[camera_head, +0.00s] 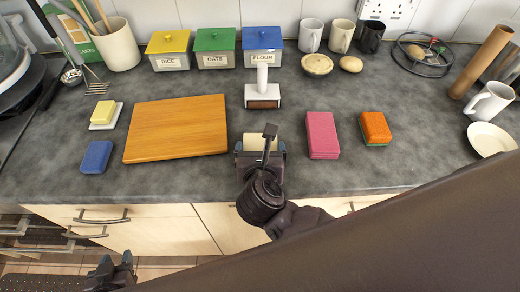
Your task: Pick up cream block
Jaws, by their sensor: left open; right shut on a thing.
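The cream block (254,141) is at the front part of the grey counter, left of the pink block (322,135). My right gripper (261,149) is shut on it, with a finger on each side. The gripper and wrist hide part of the block, and I cannot tell whether it touches the counter. My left gripper (112,264) is low at the left, in front of the drawers and below the counter edge. It is open and empty.
A wooden board (177,128) lies to the left, with a blue block (96,157) and a yellow block on a dish (104,115) beyond it. A white-handled brush (262,88) stands behind my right gripper. An orange sponge (375,127) lies right of the pink block.

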